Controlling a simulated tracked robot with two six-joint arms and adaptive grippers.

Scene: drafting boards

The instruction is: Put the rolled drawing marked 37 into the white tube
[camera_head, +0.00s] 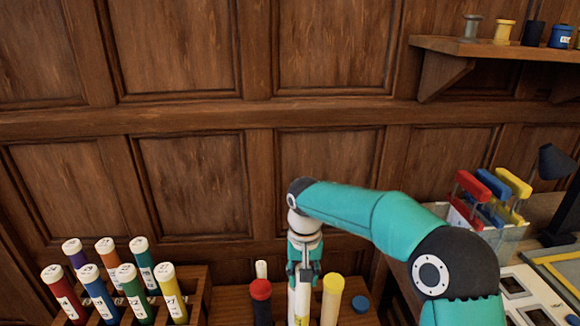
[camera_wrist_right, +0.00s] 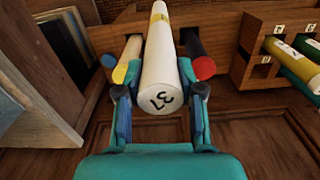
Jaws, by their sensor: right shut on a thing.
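The rolled drawing marked 37 (camera_wrist_right: 158,88) is a white roll with a yellow band. My right gripper (camera_head: 303,272) is shut on it; in the right wrist view the fingers (camera_wrist_right: 159,98) lie at either side of the roll near its marked end. In the head view the roll (camera_head: 301,303) hangs upright below the gripper, between the red-topped and yellow-topped tubes. Its lower end is out of the frame, so I cannot tell whether it is inside a tube. A small white top (camera_head: 261,269) shows behind the red-topped tube; I cannot tell if it is the white tube. My left gripper is not in view.
A dark tube with a red top (camera_head: 261,296) and a yellow-topped tube (camera_head: 333,297) stand close beside the roll; a blue top (camera_head: 361,303) is further right. A wooden rack (camera_head: 197,292) of numbered rolls is at left. A clamp bin (camera_head: 490,242) and shelf (camera_head: 480,49) are at right.

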